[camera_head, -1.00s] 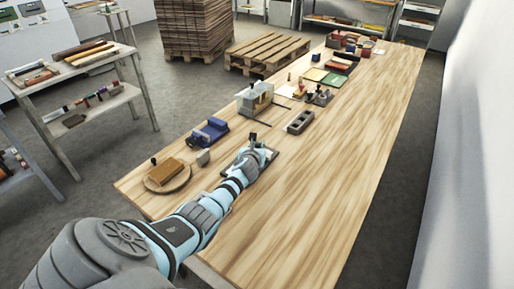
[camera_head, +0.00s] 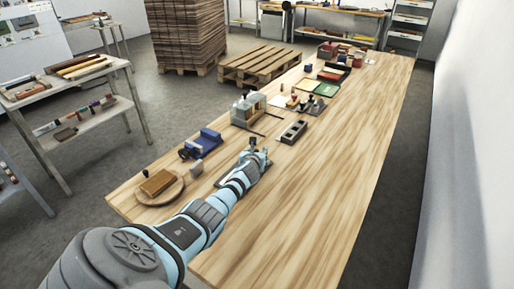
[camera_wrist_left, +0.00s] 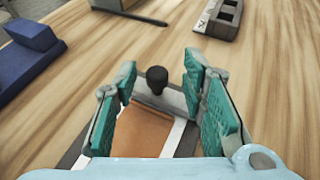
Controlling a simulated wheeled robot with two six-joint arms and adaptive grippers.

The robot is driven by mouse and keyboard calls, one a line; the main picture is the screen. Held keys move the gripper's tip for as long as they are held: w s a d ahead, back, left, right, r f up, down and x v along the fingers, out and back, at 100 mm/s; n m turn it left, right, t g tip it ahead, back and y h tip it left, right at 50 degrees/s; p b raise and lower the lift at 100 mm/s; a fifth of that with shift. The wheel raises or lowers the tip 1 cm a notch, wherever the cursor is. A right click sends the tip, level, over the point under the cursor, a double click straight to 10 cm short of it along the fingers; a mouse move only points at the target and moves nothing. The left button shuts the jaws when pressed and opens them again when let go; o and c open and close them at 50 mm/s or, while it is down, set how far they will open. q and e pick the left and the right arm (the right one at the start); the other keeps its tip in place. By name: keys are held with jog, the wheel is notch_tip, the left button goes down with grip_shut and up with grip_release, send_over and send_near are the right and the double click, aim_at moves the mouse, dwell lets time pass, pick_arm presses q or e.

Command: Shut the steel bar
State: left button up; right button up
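A grey steel bar (camera_wrist_left: 172,97) with a round black knob (camera_wrist_left: 157,78) shows in the left wrist view. It crosses the far end of a brown leather-like piece (camera_wrist_left: 142,130), which lies with a white sheet on a dark base. My left gripper (camera_wrist_left: 162,92) is open, its teal-padded fingers to either side of the knob and bar. Contact with the bar cannot be told. In the head view the left gripper (camera_head: 256,160) hides most of the base and bar at the table's left part. My right gripper is not in view.
On the wooden table (camera_head: 330,170), a round board with a brown block (camera_head: 157,183), a blue device (camera_head: 203,143), a grey holed block (camera_head: 293,131) and a grey-and-wood fixture (camera_head: 246,110) stand nearby. The table's right side is clear.

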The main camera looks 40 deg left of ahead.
pick_arm(q)
jog(key=v, duration=1.2)
jog(key=shift+a, duration=0.1)
